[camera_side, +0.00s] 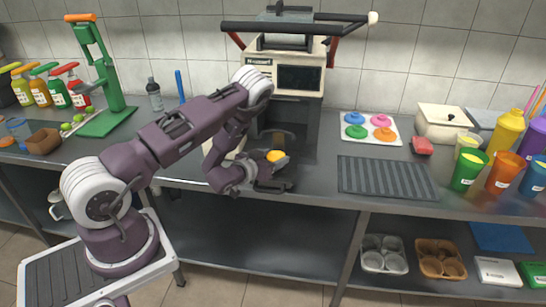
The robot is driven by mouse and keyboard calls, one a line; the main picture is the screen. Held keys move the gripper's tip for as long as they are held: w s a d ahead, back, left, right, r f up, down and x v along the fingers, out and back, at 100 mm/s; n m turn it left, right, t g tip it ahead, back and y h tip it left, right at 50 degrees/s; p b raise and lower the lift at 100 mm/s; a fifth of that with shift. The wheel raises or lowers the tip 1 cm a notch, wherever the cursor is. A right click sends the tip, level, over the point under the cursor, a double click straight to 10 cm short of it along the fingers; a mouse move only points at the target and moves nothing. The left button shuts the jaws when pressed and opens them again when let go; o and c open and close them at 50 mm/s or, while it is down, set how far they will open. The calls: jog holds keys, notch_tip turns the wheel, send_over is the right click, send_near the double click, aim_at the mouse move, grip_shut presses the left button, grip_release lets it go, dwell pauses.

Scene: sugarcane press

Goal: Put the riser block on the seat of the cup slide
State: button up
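My gripper (272,184) is at the counter's front, in front of the cream-and-black press (285,78), pointing right. Its dark fingers are small and partly merge with the dark background, so I cannot tell whether they are open or shut. A small orange-yellow thing (276,156) shows just above the gripper; I cannot tell whether they touch. A brown block-like shape (279,138) shows behind it, in the dark lower opening of the press; it may be the riser block. The cup slide and its seat are not clearly distinguishable, and my arm and gripper hide part of this area.
A ribbed dark mat (386,177) lies right of the gripper, bare. Behind it is a white tray with coloured lids (371,128). Coloured cups (467,170) and bottles crowd the right end. A green hand press (100,85) stands left. A long bar (295,28) crosses the press top.

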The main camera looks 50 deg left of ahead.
jog(key=shift+o, duration=0.9)
jog(key=shift+f, duration=0.15)
jog(key=shift+s+d+r, duration=0.1)
jog(key=shift+s+r, duration=0.15)
jog(key=v, duration=0.6)
jog(key=shift+s+r, duration=0.1)
jog(key=shift+s, duration=0.1)
jog(key=shift+d+r, duration=0.1)
jog(key=shift+r, duration=0.3)
jog(key=w+d+r+g+h, duration=0.15)
jog(key=d+r, duration=0.25)
jog(key=r, duration=0.4)
jog(key=d+r+g, duration=0.3)
jog(key=d+r, duration=0.1)
jog(key=r, duration=0.5)
jog(key=s+d+r+m+g+h, duration=0.1)
jog(key=s+d+r, duration=0.2)
jog(key=s, duration=0.5)
jog(key=s+d+r+m+g+h, duration=0.1)
jog(key=s+d+r, duration=0.1)
jog(key=s+d, duration=0.3)
jog(key=s+d+r+m+g+h, duration=0.1)
jog(key=s+d+r+m, duration=0.1)
jog(key=s, duration=1.1)
jog(key=shift+s+d+r+g, duration=0.2)
jog(key=shift+d+r+g, duration=0.15)
jog(key=shift+d+r, duration=0.65)
jog(key=shift+d+f+h, duration=0.15)
jog(key=shift+f+h, duration=0.05)
jog(key=shift+h, duration=0.05)
